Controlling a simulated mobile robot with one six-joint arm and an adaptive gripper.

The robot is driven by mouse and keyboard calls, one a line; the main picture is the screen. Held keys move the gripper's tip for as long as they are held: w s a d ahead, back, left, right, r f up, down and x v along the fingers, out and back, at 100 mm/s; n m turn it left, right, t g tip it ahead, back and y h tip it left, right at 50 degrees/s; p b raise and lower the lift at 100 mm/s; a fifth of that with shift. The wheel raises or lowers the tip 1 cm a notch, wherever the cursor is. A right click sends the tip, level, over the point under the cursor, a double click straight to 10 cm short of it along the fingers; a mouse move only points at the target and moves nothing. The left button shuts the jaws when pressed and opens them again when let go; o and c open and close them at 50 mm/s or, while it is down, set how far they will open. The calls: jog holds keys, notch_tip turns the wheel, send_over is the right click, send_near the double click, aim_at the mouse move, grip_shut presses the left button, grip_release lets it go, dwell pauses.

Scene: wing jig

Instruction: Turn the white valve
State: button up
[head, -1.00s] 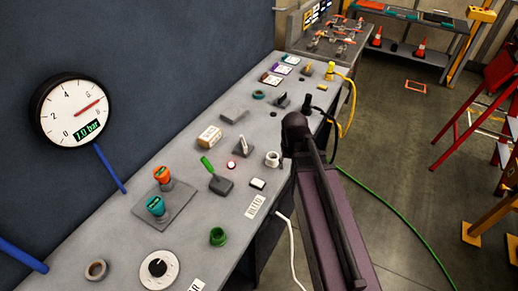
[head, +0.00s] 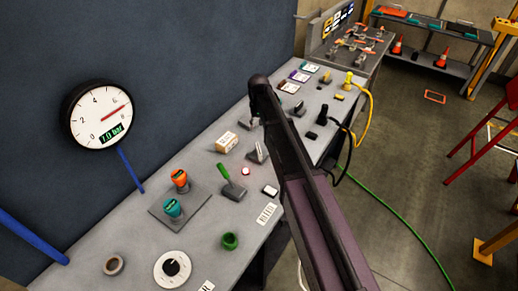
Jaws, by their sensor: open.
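A thin white handle on a grey base (head: 258,151) stands on the bench in the head view, just left of my arm. It looks like the white valve, though it is small. It stands tilted from upright. My dark arm crosses the view from the lower right, its upper joint above the bench beyond the white handle. My gripper is not visible; the arm hides whatever lies behind it. A similar valve with a green handle (head: 228,177) is nearer, to the lower left. The pressure gauge (head: 98,115) on the wall reads about 7.0 bar.
The grey bench (head: 140,240) carries orange (head: 180,178) and teal knobs (head: 173,207), a white dial (head: 172,268), a green ring (head: 230,240) and a beige box (head: 227,142). Open floor lies right of the bench.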

aim_at(259, 149)
jog(key=shift+f, duration=0.25)
notch_tip(259, 149, down, 13)
jog(key=b, duration=1.3)
jog(key=shift+f+b, duration=0.15)
jog(key=shift+b, duration=0.25)
grip_shut()
